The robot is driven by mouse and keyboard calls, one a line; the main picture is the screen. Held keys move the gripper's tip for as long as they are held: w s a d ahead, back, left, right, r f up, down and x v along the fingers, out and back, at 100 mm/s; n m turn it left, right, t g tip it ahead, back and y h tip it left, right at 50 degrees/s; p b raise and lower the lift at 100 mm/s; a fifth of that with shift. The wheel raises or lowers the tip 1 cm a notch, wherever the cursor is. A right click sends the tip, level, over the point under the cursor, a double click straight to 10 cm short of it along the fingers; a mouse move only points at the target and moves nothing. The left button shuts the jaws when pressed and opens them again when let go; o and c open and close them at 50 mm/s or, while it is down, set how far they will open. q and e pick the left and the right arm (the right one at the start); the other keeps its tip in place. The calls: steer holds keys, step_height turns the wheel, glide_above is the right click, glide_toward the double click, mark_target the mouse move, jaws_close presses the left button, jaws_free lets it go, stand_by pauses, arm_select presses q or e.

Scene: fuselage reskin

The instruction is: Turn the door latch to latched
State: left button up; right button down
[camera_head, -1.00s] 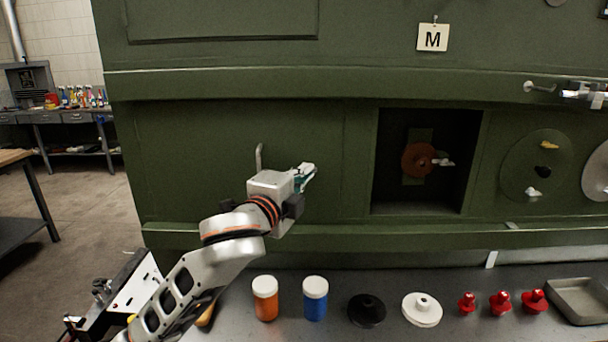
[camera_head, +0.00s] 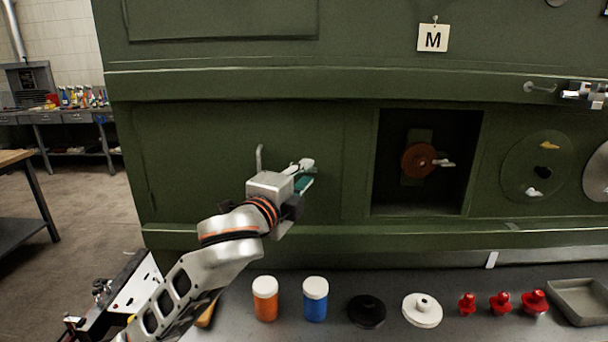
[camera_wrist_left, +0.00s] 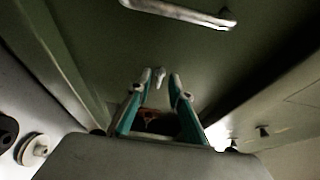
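My left gripper (camera_head: 306,174) is at the green door panel (camera_head: 220,200), right of the bent grey handle (camera_head: 259,157). Its teal-padded fingers are apart. In the left wrist view, my left gripper (camera_wrist_left: 161,80) points at the panel, with a small silver piece (camera_wrist_left: 158,75), seemingly the door latch, showing between its fingertips. I cannot tell whether they touch it. The latch is hidden or too small to make out in the head view. The handle (camera_wrist_left: 180,12) crosses the top of the wrist view. A silver and black part (camera_head: 584,93) at the right edge looks like my right gripper; its fingers are unclear.
A dark recess (camera_head: 472,160) with a red-brown disc (camera_head: 417,160) lies right of the door. The bench below holds an orange jar (camera_head: 265,299), a blue jar (camera_head: 315,300), a black disc (camera_head: 367,311), a white disc (camera_head: 422,310), several red knobs and a grey tray (camera_head: 582,298).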

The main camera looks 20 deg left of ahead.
arm_select(q)
steer(key=s, duration=0.7)
steer(key=shift+a, duration=0.35)
